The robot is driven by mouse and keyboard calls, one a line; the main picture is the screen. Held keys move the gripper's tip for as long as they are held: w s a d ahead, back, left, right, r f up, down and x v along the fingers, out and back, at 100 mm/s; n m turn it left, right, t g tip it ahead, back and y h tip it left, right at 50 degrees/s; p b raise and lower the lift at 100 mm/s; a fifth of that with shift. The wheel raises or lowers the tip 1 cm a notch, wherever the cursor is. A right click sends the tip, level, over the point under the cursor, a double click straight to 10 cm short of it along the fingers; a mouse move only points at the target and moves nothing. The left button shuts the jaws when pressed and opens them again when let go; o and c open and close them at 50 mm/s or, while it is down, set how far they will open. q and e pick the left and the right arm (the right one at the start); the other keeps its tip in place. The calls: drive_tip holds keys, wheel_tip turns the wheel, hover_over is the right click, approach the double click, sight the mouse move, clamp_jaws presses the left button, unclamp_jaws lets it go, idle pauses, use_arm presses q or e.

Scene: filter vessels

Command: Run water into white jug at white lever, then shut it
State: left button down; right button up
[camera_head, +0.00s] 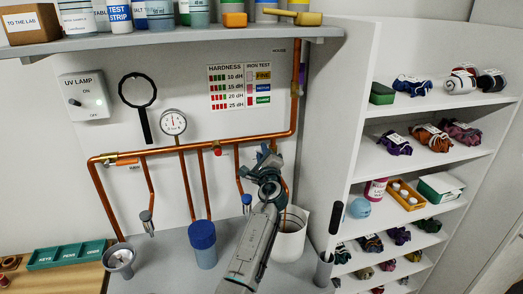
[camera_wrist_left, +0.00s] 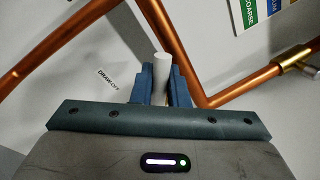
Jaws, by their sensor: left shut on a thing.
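The white jug (camera_head: 293,238) stands on the counter under the copper draw-off pipe, partly hidden by my left arm. I cannot tell whether water is in it or running. My left gripper (camera_head: 267,158) is at the pipe above and slightly left of the jug, and hides the valve in the head view. In the left wrist view, my left gripper (camera_wrist_left: 161,82) is shut on the white lever (camera_wrist_left: 161,68), whose pale rounded end sticks up between the two blue fingers. My right gripper is not in view.
Copper pipes (camera_head: 220,143) run along the wall above the counter. A blue-lidded vessel (camera_head: 203,246) and a metal cup (camera_head: 119,258) stand left of the jug. A shelf unit (camera_head: 345,120) rises on the right. A loaded top shelf (camera_head: 170,40) overhangs the pipes.

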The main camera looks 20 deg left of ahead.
use_arm(q)
drive_tip(key=shift+r, duration=0.3)
drive_tip(key=c, duration=1.6)
unclamp_jaws()
drive_tip(key=shift+o, duration=0.6)
drive_tip(key=shift+w+a+f, duration=0.1)
drive_tip(key=shift+w+f, duration=0.05)
drive_tip(key=shift+f, duration=0.1)
